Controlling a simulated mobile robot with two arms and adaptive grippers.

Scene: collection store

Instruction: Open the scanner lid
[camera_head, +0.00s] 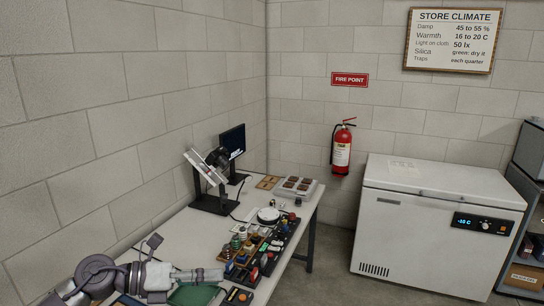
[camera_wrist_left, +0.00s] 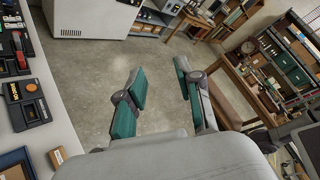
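I cannot make out a scanner or its lid for certain in either view. A green flat panel (camera_head: 193,295) lies on the bench at the bottom edge of the head view, partly hidden by my left arm; I cannot tell what it is. My left gripper (camera_head: 190,274) is above the near part of the bench in the head view. In the left wrist view the left gripper (camera_wrist_left: 160,72) has its two green-padded fingers well apart, with nothing between them and bare floor beyond. My right gripper is in neither view.
The bench (camera_head: 160,240) carries several small coloured items (camera_head: 243,250), a white round object (camera_head: 268,215), a tilted panel on a black stand (camera_head: 210,202), a monitor (camera_head: 233,140) and a pale tray (camera_head: 298,188). A white chest freezer (camera_head: 420,235) stands right. The floor (camera_wrist_left: 95,75) is clear.

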